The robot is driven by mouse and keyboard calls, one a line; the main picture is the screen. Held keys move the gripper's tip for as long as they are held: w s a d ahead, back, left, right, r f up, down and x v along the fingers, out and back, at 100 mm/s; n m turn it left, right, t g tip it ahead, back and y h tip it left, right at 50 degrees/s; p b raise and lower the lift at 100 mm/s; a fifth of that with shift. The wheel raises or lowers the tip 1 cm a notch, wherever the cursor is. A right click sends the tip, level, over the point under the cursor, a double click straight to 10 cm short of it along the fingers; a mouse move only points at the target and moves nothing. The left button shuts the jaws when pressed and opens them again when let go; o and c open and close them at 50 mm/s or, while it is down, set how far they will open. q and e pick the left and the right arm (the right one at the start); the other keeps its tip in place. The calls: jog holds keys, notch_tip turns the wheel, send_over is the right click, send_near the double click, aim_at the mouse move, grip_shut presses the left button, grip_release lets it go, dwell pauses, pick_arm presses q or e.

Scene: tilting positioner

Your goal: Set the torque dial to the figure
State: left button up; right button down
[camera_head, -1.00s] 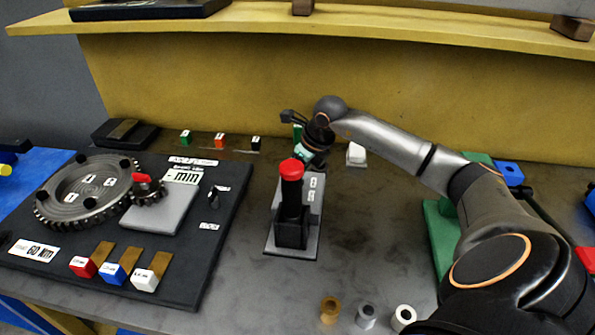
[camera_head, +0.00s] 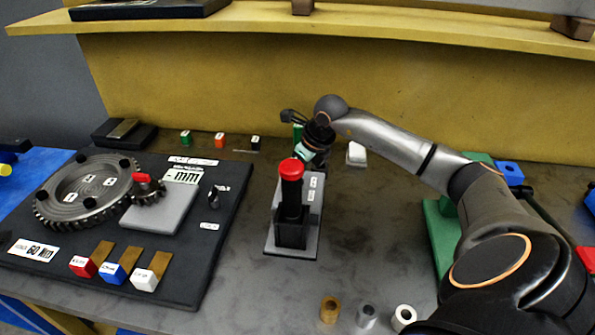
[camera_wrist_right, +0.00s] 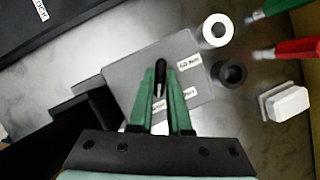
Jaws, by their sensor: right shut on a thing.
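In the head view a black post with a red cap (camera_head: 291,170) stands upright in a black block on a light grey plate (camera_head: 277,248). My right gripper (camera_wrist_right: 162,84) has green fingers shut on a slender dark thing (camera_wrist_right: 160,72) over this plate. I cannot tell whether it is part of a dial. In the head view that gripper is partly hidden behind the red cap. My left gripper is not in view.
The dark board (camera_head: 190,275) at left carries a large gear (camera_head: 85,190), a small gear and coloured blocks. Several rings, including a brown one (camera_head: 329,309), stand at the front edge. A white block (camera_head: 356,153) stands right of the gripper.

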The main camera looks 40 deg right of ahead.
jog(key=shift+d+n+y+b, duration=0.1)
jog(key=shift+n+y+b, duration=0.3)
jog(key=shift+n, duration=0.6)
jog(key=n+y, duration=0.1)
jog(key=n, duration=0.2)
jog(key=shift+w+n+g+b, duration=0.15)
jog(key=shift+n+g+b, duration=0.15)
jog(key=shift+g+b, duration=0.1)
jog(key=n+g+y, duration=0.1)
jog(key=n, duration=0.3)
jog(key=shift+w+d, duration=0.1)
jog(key=n, duration=0.2)
jog(key=n+g+b, duration=0.1)
jog(key=n, duration=0.1)
jog(key=shift+w+g+y, duration=0.1)
jog(key=shift+g+y, duration=0.2)
jog(key=shift+y, duration=0.1)
jog(key=n+g+b, duration=0.1)
jog(key=n+g, duration=0.1)
jog(key=n, duration=0.3)
jog(key=shift+w+b, duration=0.15)
jog(key=shift+b, duration=0.2)
jog(key=shift+n+g+h+b, duration=0.2)
jog(key=shift+n+g+b, duration=0.15)
jog(key=shift+n, duration=0.85)
jog(key=shift+n+g+h+b, duration=0.2)
jog(key=shift+n+g, duration=0.25)
jog(key=shift+n, duration=0.75)
